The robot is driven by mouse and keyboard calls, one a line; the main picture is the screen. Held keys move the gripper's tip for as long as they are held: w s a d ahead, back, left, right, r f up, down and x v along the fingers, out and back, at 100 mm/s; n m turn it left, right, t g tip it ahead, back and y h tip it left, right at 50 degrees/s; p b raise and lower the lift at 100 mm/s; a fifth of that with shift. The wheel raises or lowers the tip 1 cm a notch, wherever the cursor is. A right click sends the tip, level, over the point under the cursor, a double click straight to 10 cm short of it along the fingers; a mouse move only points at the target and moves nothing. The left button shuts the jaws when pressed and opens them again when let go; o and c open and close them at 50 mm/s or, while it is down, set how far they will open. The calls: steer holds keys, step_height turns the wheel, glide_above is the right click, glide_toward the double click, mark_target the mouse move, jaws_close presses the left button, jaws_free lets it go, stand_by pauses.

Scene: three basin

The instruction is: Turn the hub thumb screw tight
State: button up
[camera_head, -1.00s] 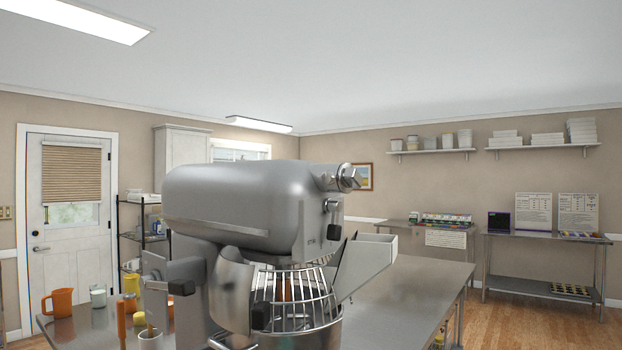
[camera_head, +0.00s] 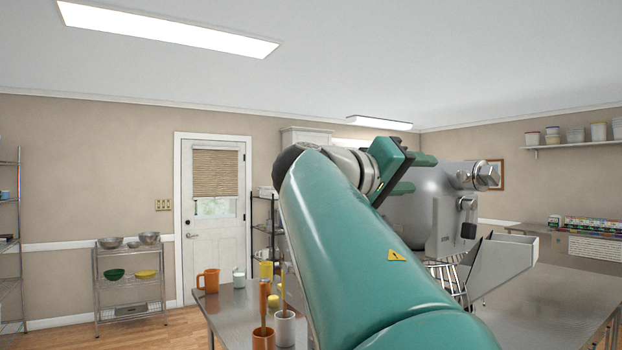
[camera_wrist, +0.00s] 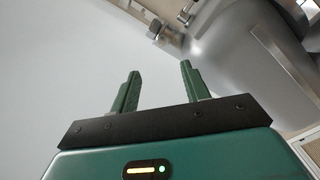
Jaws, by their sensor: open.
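The grey stand mixer (camera_head: 418,215) stands on the metal table, partly hidden behind my green arm in the head view. Its hub thumb screw (camera_head: 486,176) sticks out at the upper right of the mixer head. In the wrist view, the mixer (camera_wrist: 235,45) fills the upper right, and a hub part with a screw (camera_wrist: 154,30) shows at the top. My gripper (camera_wrist: 160,72) is open and empty, with its two green fingers apart and pointing up in the wrist view. In the head view my gripper (camera_head: 420,172) is in front of the mixer head, apart from the screw.
The metal table (camera_head: 560,295) has free room at the right. An orange mug (camera_head: 208,281), a white cup (camera_head: 285,328) and several utensils stand at the table's left.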

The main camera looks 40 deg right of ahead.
mark_target(462, 176)
steer(key=d, duration=0.4)
steer(key=s+d, duration=0.1)
steer(key=d, duration=0.7)
steer(key=shift+s+d+f, duration=0.15)
steer(key=shift+s+d, duration=0.15)
steer(key=shift+d, duration=0.1)
steer(key=shift+s+d, duration=0.15)
steer(key=shift+d, duration=0.2)
steer(key=shift+c, duration=0.3)
steer(key=c, duration=0.9)
